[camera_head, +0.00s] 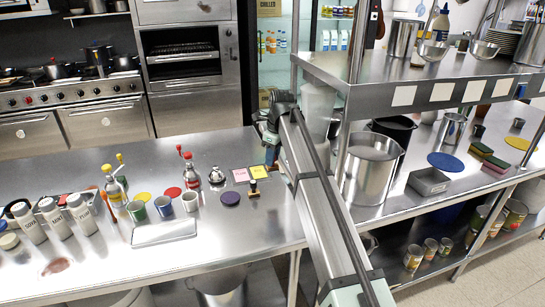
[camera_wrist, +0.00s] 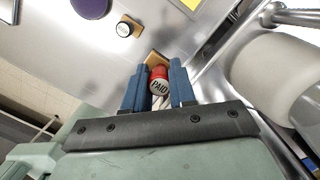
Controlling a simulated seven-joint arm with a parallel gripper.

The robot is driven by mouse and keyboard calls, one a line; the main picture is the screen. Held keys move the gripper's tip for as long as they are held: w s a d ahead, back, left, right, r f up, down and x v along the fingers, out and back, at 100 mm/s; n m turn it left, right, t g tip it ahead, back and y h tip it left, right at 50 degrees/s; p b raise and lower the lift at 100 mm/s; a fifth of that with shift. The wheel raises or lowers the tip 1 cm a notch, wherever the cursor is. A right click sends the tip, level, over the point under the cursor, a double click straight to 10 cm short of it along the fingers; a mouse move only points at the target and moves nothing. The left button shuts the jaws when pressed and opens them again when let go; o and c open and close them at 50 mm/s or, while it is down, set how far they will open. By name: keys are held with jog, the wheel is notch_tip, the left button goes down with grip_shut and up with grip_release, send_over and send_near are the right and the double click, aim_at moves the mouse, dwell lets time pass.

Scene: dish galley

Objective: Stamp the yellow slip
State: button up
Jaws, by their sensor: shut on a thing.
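In the head view the yellow slip (camera_head: 260,171) lies flat on the steel counter beside a pink slip (camera_head: 240,175); any print on it is too small to read. In the wrist view my gripper (camera_wrist: 158,76) is shut on a red stamp (camera_wrist: 160,73) marked PAID, with a wooden base, held between two blue fingers. Whether its base touches the counter I cannot tell.
A purple disc (camera_head: 230,198), a bell (camera_head: 216,175), sauce bottles (camera_head: 191,174) and cups (camera_head: 190,201) stand left of the slips. A shelf post (camera_head: 352,90) and a large pot (camera_head: 370,165) are right of my arm.

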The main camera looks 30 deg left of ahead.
jog(key=s+a+f, duration=0.2)
jog(key=s+a, duration=0.9)
jog(key=shift+f, duration=2.9)
jog(key=shift+f, duration=0.55)
jog(key=shift+r, duration=0.15)
notch_tip(320, 180, up, 7)
dwell(0.7)
